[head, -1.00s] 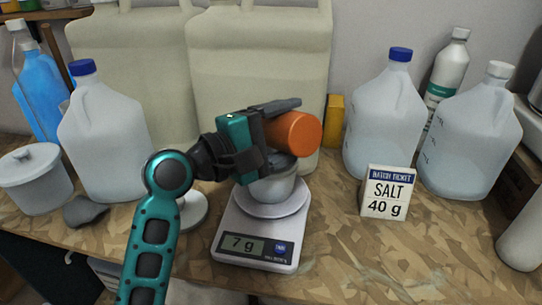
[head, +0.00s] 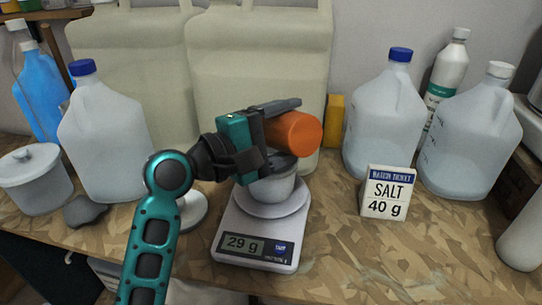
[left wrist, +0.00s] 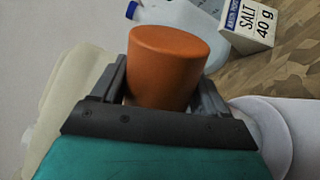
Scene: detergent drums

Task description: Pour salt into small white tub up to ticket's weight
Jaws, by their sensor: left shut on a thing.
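My left gripper (head: 279,132) is shut on an orange container (head: 299,134) and holds it tipped over the small white tub (head: 272,188). The orange container also shows between the fingers in the left wrist view (left wrist: 168,62). The tub stands on the scale's round plate. The scale (head: 258,240) reads 29 g. The batch ticket (head: 388,192) says SALT 40 g and stands to the right of the scale. The container's mouth and any falling salt are hidden by the gripper. My right gripper is not in view.
Jugs with blue caps stand at left (head: 100,140) and right (head: 385,120), with a white-capped jug (head: 470,140) at far right. Large cream canisters (head: 262,70) stand behind. A lidded white pot (head: 35,182) is at far left. The front right counter is clear.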

